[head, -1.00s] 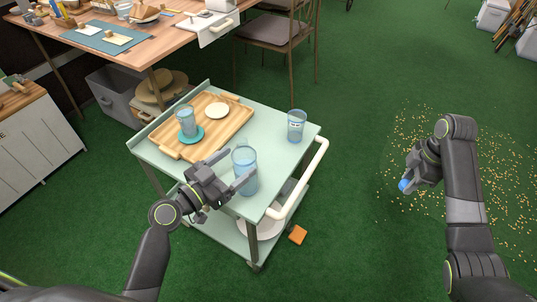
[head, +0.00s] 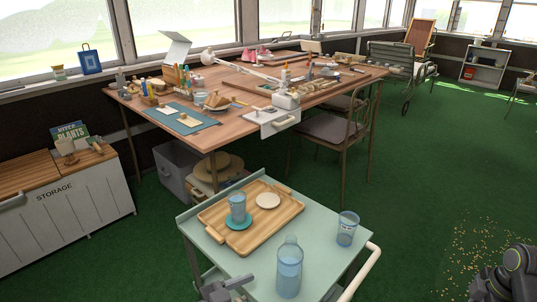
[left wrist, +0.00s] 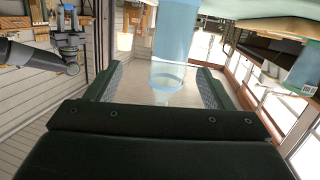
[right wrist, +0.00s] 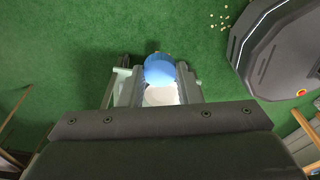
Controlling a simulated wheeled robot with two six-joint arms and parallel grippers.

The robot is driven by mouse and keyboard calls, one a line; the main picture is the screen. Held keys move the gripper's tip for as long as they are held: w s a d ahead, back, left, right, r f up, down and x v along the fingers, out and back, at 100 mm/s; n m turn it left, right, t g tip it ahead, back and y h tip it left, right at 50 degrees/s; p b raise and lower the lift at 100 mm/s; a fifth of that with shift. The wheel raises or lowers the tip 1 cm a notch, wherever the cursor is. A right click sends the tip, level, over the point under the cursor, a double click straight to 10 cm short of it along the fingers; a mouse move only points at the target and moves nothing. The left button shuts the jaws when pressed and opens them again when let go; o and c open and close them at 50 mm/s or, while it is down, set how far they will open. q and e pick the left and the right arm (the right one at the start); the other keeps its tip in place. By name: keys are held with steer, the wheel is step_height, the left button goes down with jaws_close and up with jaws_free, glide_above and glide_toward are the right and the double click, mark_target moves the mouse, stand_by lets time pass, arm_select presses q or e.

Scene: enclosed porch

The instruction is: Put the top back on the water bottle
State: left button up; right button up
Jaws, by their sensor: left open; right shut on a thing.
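The translucent blue water bottle (head: 289,272) stands upright on the mint-green cart (head: 215,258), with no top seen on its neck. My left gripper (head: 240,286) is just left of the bottle, partly cut off by the lower edge of the head view. In the left wrist view its jaws (left wrist: 158,85) are open and the bottle (left wrist: 175,35) shows between and beyond them; I cannot tell whether they touch it. In the right wrist view my right gripper (right wrist: 163,85) is shut on the blue top (right wrist: 160,69), above the green floor. In the head view only my right arm shows, lower right.
A wooden tray (head: 215,222) on the cart holds a blue cup (head: 237,206) on a teal coaster and a white saucer (head: 267,200). A labelled blue cup (head: 347,229) stands near the cart's right side. A cluttered table (head: 225,95) and chair (head: 335,130) stand behind.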

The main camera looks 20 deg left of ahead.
arm_select(q)
steer(key=s+a+f+n+g+y, duration=0.3)
steer(key=s+f+n+g+y, duration=0.1)
steer(key=s+f, duration=0.6)
steer(key=s+a+f+n+g+y, duration=0.3)
steer(key=s+f+g, duration=0.4)
steer(key=s+f, duration=0.3)
steer(key=shift+s+n+y, duration=0.4)
steer(key=shift+y, duration=0.3)
steer(key=shift+a, duration=0.1)
arm_select(e)
steer(key=shift+r+p, duration=0.25)
steer(key=shift+p, duration=0.05)
arm_select(q)
step_height(320, 180, down, 6)
steer(key=s+a+f+y+p, duration=0.1)
steer(key=s+a+p, duration=0.1)
steer(key=p, duration=0.8)
steer(key=s+a+m+g+p, duration=0.1)
steer(key=s+a+p, duration=0.1)
steer(key=s+p, duration=0.8)
steer(key=shift+s+a+f+y+p, duration=0.2)
steer(key=shift+s+f+y+p, duration=0.15)
steer(key=shift+s+p, duration=0.1)
arm_select(e)
step_height(320, 180, up, 21)
